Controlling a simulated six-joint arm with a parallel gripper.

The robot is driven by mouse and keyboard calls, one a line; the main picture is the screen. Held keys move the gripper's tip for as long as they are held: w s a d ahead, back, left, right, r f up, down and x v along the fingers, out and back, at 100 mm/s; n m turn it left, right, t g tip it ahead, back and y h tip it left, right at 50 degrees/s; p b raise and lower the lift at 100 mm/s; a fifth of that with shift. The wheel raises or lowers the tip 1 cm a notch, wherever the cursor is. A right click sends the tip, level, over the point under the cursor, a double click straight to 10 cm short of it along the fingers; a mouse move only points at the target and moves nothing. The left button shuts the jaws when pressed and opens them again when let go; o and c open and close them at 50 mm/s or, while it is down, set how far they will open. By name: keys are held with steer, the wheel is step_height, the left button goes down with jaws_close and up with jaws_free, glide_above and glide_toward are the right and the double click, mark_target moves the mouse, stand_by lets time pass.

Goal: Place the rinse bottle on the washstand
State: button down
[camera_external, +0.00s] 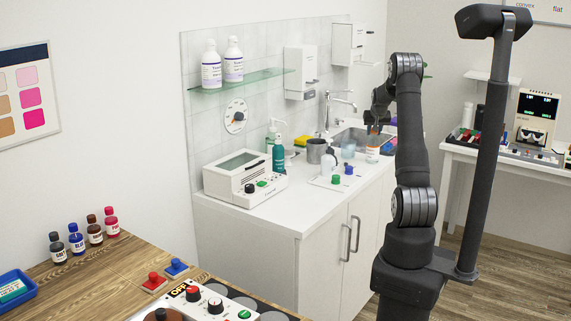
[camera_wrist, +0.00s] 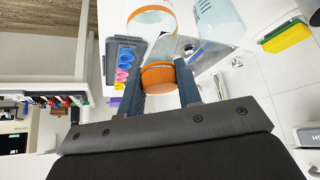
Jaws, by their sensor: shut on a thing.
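The rinse bottle (camera_external: 372,149), pale with a label and an orange top, is at the front edge of the sink on the white washstand (camera_external: 290,203). My gripper (camera_external: 376,118) is above it, pointing down, with its fingers around the top. In the wrist view the orange cap (camera_wrist: 158,77) sits between the two fingertips (camera_wrist: 160,92), and my gripper is shut on it. The clear body with an orange band (camera_wrist: 150,18) seems to extend beyond the cap. I cannot tell whether the bottle's base touches the washstand.
A glass beaker (camera_external: 348,150), a grey cup (camera_external: 315,151) and a small dark-topped bottle (camera_external: 328,160) stand close by to the left. The faucet (camera_external: 340,103) rises behind. A rack with coloured caps (camera_wrist: 121,62) lies beside the bottle. The front-left countertop is clear.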

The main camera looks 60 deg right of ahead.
steer(key=shift+f, duration=0.1)
steer(key=c, duration=1)
jaws_free()
steer(key=shift+c, duration=0.2)
steer(key=shift+r, duration=0.25)
steer(key=v, duration=1.2)
steer(key=shift+f, duration=0.15)
steer(key=x, duration=1.2)
steer(key=shift+r, duration=1.45)
